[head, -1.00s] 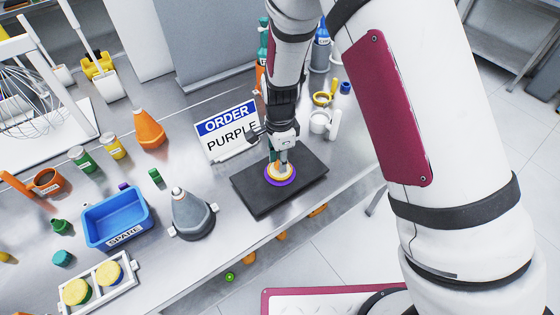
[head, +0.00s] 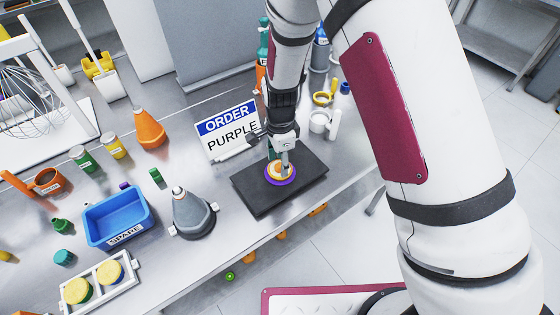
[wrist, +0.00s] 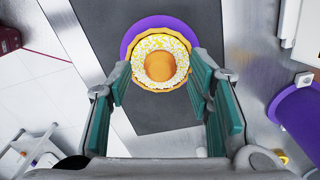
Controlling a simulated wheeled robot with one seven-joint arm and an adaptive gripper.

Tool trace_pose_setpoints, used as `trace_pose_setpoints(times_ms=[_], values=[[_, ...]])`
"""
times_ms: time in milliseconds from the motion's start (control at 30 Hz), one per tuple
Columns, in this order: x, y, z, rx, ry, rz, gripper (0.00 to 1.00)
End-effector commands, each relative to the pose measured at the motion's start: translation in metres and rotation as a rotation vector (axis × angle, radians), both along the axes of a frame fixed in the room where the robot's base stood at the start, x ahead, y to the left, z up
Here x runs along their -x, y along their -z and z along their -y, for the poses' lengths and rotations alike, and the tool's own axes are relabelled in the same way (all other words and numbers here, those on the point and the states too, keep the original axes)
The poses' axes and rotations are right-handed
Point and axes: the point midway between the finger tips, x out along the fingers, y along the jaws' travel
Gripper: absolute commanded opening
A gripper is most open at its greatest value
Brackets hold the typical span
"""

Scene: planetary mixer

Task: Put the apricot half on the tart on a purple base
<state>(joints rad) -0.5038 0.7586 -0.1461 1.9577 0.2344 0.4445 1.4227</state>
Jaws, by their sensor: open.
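The tart (wrist: 182,49) sits on its purple base (wrist: 134,33) on the dark slab, with a pale speckled filling and an orange crust. The apricot half (wrist: 160,67) lies on the filling, close to the middle. In the head view the purple base (head: 284,183) and the tart (head: 271,169) show on the slab, partly hidden by my gripper. My gripper (wrist: 160,88) is open and empty, its green-padded fingers apart near the tart's near edge. In the head view my gripper (head: 280,158) stands just above the tart.
The dark slab (head: 262,203) lies near the counter's front edge. An order sign (head: 229,130) reading PURPLE stands behind it. A grey cone-shaped vessel (head: 192,212), a blue SPARE bin (head: 118,216) and a white tray (head: 121,283) with two yellow-topped tarts stand to the left.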

Motion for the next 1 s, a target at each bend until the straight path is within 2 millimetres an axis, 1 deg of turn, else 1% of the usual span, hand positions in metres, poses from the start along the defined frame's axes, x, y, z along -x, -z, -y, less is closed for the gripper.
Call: trace_pose_setpoints(times_ms=[167, 400, 500, 600, 700, 933, 1000], values=[[-0.002, -0.030, -0.001, -0.003, -0.002, 0.005, 0.47], [-0.002, -0.080, -0.001, -0.003, -0.002, 0.004, 0.47], [-0.001, -0.095, -0.001, -0.002, 0.000, 0.003, 0.47], [-0.001, -0.107, -0.001, -0.002, -0.001, 0.003, 0.47], [0.000, -0.113, -0.001, 0.000, -0.002, 0.001, 0.47], [0.000, -0.117, 0.000, -0.001, -0.003, 0.001, 0.47], [0.000, -0.124, 0.003, -0.009, -0.015, 0.007, 0.47]])
